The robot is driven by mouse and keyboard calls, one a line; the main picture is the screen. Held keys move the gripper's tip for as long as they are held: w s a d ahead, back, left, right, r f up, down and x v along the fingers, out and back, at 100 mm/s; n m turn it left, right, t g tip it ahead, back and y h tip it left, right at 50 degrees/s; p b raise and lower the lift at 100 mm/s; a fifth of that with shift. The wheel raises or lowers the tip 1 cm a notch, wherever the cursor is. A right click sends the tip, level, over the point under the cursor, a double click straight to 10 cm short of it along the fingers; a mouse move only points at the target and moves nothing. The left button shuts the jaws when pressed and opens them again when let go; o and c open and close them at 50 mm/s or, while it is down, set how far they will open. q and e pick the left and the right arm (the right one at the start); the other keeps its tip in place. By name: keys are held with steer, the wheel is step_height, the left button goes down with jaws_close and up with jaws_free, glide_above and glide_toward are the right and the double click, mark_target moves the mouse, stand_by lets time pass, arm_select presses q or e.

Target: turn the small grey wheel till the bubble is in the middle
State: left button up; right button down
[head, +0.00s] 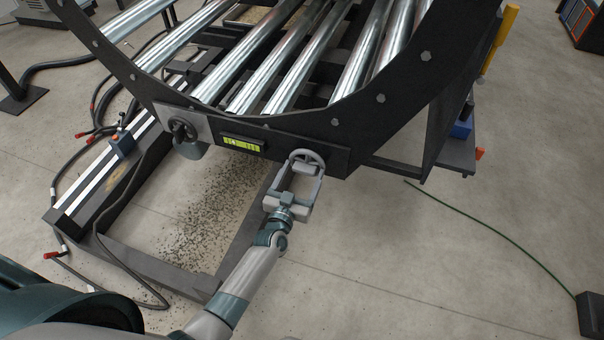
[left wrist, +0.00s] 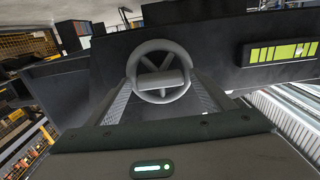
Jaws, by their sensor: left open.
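The small grey wheel (head: 307,157) is mounted on the black front plate of the roller frame. It shows large in the left wrist view (left wrist: 160,47), with spokes and a flat grey piece across its lower half. The bubble level (head: 241,144) is a yellow-green window left of the wheel; in the left wrist view (left wrist: 283,53) it has dark lines, and a pale spot right of its middle may be the bubble. My left gripper (head: 303,169) is open, its fingers at the two sides of the wheel. Whether they touch the rim I cannot tell. My right gripper is not in view.
A grey bracket with a dark knob (head: 183,130) sits left of the level. Shiny metal rollers (head: 300,62) fill the curved black frame above. A green cable (head: 490,231) runs along the floor at right. The floor right of my arm is mostly clear.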

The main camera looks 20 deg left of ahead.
arm_select(q)
steer(key=c, duration=0.9)
steer(key=shift+c, duration=0.7)
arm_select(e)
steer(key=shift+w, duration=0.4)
arm_select(q)
steer(key=shift+n, duration=0.4)
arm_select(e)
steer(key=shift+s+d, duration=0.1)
